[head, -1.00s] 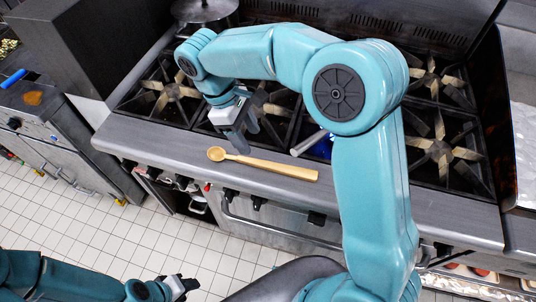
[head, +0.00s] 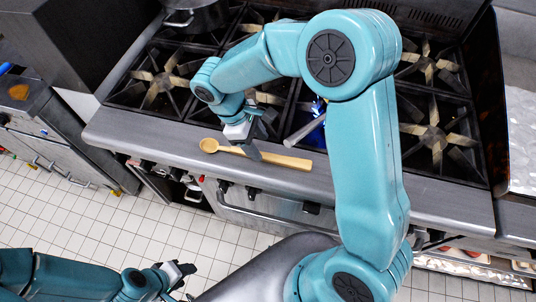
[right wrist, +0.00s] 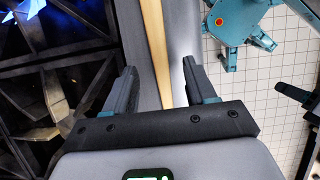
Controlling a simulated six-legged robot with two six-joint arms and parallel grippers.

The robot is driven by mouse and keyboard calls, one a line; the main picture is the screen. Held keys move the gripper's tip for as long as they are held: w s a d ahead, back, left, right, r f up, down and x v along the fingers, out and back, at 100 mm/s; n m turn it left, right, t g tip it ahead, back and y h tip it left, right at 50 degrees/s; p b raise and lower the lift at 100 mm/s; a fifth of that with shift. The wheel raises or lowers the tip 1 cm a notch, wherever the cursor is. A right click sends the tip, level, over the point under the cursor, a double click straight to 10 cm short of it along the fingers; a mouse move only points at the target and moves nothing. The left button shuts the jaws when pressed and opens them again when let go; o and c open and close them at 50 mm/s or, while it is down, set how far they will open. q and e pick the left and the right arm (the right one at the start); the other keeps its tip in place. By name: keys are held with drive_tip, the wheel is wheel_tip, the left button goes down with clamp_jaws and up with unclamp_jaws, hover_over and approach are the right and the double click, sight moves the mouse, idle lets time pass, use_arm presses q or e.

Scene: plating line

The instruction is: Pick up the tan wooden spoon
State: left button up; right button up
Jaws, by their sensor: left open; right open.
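The tan wooden spoon (head: 282,158) lies flat on the grey front ledge of the stove, its bowl to the left and its handle to the right. My right gripper (head: 262,145) is over the ledge at the spoon's handle, with a finger hiding part of it. In the right wrist view the spoon's handle (right wrist: 155,45) runs between the two fingers of the open right gripper (right wrist: 160,82), with gaps on both sides. The spoon's bowl is not in that view. My left gripper (head: 180,272) is open and empty, low over the tiled floor.
The stove's front ledge (head: 140,128) is clear left of the spoon. Burner grates (head: 165,78) lie behind it. A blue item (head: 318,108) and a grey handle (head: 305,131) are behind the spoon, partly hidden by my right arm. A metal pot (head: 195,14) stands at the back left.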

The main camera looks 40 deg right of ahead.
sight(268, 155)
drive_tip(key=p+x, duration=0.1)
drive_tip(key=x, duration=0.3)
drive_tip(key=shift+s+d+r, duration=0.1)
drive_tip(key=shift+s, duration=0.05)
drive_tip(key=shift+s+d+f, duration=0.1)
drive_tip(key=shift+d+f, duration=0.1)
drive_tip(key=shift+f, duration=0.3)
drive_tip(key=shift+a, duration=0.1)
clamp_jaws()
